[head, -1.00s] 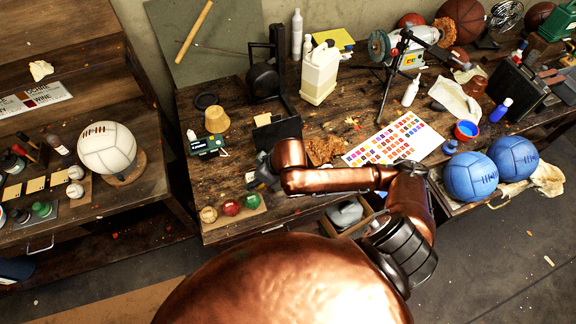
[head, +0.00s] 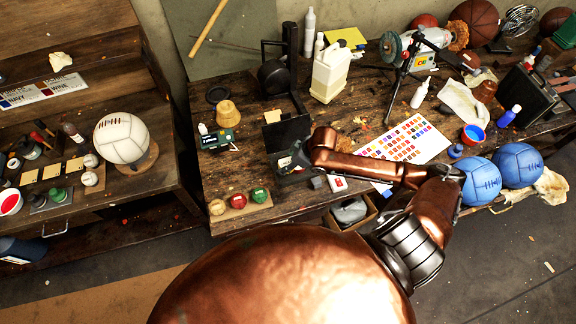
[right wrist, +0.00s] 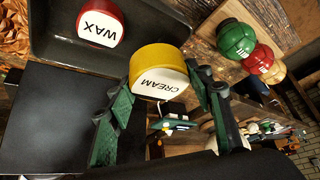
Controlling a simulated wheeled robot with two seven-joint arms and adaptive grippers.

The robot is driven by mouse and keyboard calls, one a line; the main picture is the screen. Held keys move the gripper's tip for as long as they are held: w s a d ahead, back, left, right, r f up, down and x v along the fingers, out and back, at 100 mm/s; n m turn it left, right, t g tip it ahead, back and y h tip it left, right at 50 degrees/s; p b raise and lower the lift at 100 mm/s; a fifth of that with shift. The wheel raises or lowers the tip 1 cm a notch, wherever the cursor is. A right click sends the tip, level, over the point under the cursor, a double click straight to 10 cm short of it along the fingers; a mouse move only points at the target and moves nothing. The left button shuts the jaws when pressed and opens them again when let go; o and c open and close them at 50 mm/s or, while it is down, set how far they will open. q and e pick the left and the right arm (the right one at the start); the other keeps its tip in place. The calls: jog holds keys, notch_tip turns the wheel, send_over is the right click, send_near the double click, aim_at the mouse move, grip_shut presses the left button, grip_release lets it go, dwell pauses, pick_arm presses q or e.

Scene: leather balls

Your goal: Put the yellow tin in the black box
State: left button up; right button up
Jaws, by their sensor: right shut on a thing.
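The yellow tin (right wrist: 160,72), with a white CREAM label, is between the two green-padded fingers of my right gripper (right wrist: 160,98) in the right wrist view. The gripper is shut on it. In the head view my right gripper (head: 296,160) is at the open black box (head: 288,133), just in front of its raised lid; the tin is not clear there. In the right wrist view the box's dark tray (right wrist: 58,35) lies behind the tin, and the lid panel (right wrist: 45,115) fills the lower left. I cannot tell whether the tin touches the tray. My left gripper is not in view.
A red WAX tin (right wrist: 100,24) appears to be in the dark tray. Small balls (head: 238,201) sit on a board to the left of the box.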

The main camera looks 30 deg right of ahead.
jog(key=shift+w+d+f, duration=0.1)
jog(key=shift+d+f, duration=0.1)
jog(key=shift+f, duration=0.05)
notch_tip(320, 180, down, 2)
jog(key=shift+d+f+p, duration=0.1)
jog(key=shift+p, duration=0.3)
jog(key=shift+f, duration=0.6)
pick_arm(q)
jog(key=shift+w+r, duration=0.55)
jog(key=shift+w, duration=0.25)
pick_arm(e)
jog(key=shift+f, duration=0.6)
jog(key=o, duration=1.2)
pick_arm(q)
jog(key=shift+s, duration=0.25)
pick_arm(e)
jog(key=shift+o, duration=0.2)
